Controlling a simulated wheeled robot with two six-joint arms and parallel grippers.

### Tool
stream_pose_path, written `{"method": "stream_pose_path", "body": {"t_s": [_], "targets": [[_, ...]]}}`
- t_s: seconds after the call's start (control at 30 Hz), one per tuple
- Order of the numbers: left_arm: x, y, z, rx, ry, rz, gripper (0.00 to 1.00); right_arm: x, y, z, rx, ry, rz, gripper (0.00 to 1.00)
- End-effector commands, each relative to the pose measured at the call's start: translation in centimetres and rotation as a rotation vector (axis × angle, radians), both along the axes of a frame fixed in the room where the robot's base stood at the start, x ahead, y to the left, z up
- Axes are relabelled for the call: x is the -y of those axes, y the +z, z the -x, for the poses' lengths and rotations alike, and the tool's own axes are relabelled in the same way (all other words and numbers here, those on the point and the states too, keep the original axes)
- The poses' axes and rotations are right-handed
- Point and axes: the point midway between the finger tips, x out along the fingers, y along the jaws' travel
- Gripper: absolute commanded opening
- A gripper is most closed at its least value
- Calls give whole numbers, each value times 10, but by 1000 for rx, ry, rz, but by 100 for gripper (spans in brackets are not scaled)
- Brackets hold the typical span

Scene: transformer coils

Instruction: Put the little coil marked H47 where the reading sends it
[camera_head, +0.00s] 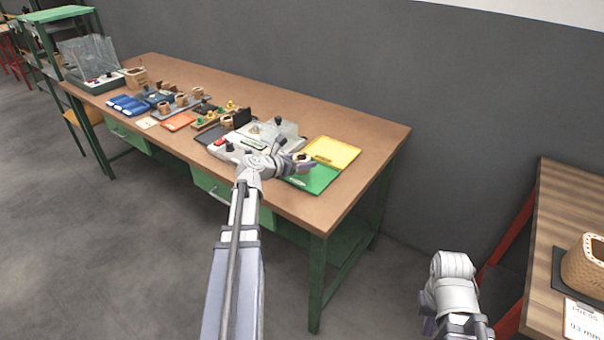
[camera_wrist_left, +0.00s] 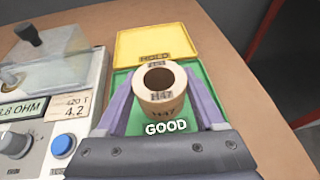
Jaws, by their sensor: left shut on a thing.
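The little coil marked H47 (camera_wrist_left: 161,88) is a pale tan ring with an open top, upright between the fingers of my left gripper (camera_wrist_left: 160,100). The gripper is shut on it, over the green GOOD tray (camera_wrist_left: 112,92). In the head view the coil (camera_head: 303,157) is small above the green tray (camera_head: 318,180); whether it touches the tray I cannot tell. The yellow HOLD tray (camera_wrist_left: 158,42) lies behind.
Several coils, blue and orange trays and a clear-shielded device (camera_head: 92,70) stand along the left of the workbench (camera_head: 370,140). Another table (camera_head: 545,220) at right bears a large coil (camera_head: 582,262) and a card (camera_head: 583,320). The bench's right end is clear.

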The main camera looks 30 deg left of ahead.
Motion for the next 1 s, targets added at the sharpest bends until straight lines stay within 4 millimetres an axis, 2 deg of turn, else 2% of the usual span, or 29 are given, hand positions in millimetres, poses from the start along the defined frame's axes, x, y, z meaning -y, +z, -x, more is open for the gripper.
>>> {"method": "stream_pose_path", "body": {"t_s": [0.3, 0.73, 0.77, 1.0], "targets": [[0, -37, 0, 0, 0, 0, 0, 0, -37, 0, 0, 0, 0, 0], [0, -40, 0, 0, 0, 0, 0, 0, -40, 0, 0, 0, 0, 0], [0, -39, 0, 0, 0, 0, 73, 0, -39, 0, 0, 0, 0, 0], [0, -38, 0, 0, 0, 0, 100, 0, -38, 0, 0, 0, 0, 0]]}}
